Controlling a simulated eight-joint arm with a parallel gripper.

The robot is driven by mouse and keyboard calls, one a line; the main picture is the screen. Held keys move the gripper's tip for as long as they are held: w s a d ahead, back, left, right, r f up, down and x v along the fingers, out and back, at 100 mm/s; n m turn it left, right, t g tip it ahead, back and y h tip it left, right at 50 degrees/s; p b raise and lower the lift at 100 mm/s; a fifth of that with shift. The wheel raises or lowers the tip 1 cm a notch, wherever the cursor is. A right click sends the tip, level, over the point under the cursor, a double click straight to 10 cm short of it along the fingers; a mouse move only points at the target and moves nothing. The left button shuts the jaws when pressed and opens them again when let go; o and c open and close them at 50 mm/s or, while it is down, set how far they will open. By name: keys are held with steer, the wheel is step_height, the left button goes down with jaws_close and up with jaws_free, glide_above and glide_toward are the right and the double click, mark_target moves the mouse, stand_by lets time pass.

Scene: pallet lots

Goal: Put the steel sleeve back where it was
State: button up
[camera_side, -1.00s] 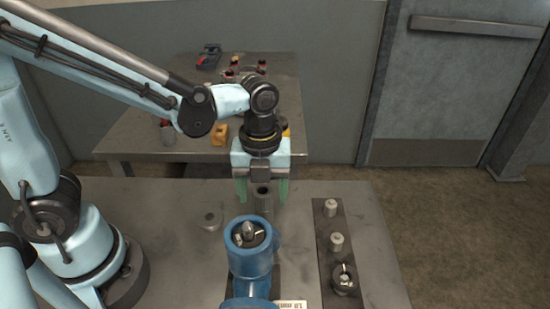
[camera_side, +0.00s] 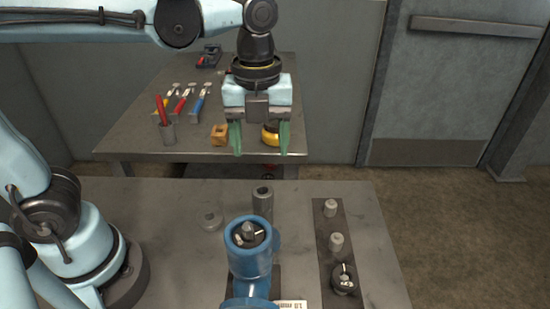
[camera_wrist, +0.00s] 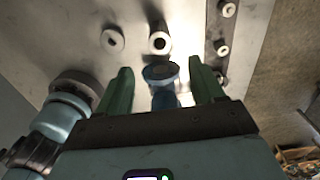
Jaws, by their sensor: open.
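The steel sleeve (camera_side: 263,202) stands upright on the near table, just behind the blue cylindrical housing (camera_side: 250,263). In the wrist view the sleeve (camera_wrist: 159,42) shows its dark bore from above. My gripper (camera_side: 259,152) is open and empty, high above the sleeve and apart from it. Its green fingers also show in the wrist view (camera_wrist: 160,88), with nothing between them. A low grey ring (camera_side: 210,219) lies on the table left of the sleeve; it also shows in the wrist view (camera_wrist: 113,40).
A dark strip (camera_side: 328,262) on the right bears two pale cylinders (camera_side: 331,208) (camera_side: 336,242) and a dark round part (camera_side: 344,279).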

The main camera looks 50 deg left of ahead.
steer(key=a+f+n+t, duration=0.2)
steer(key=a+n+t, duration=0.1)
steer(key=n, duration=1)
steer(key=s+a+f+n+t, duration=0.1)
steer(key=a+n+t, duration=0.3)
steer(key=n, duration=0.9)
steer(key=shift+a+f+n, duration=0.3)
steer(key=shift+a+f, duration=0.35)
steer(key=shift+a, duration=0.55)
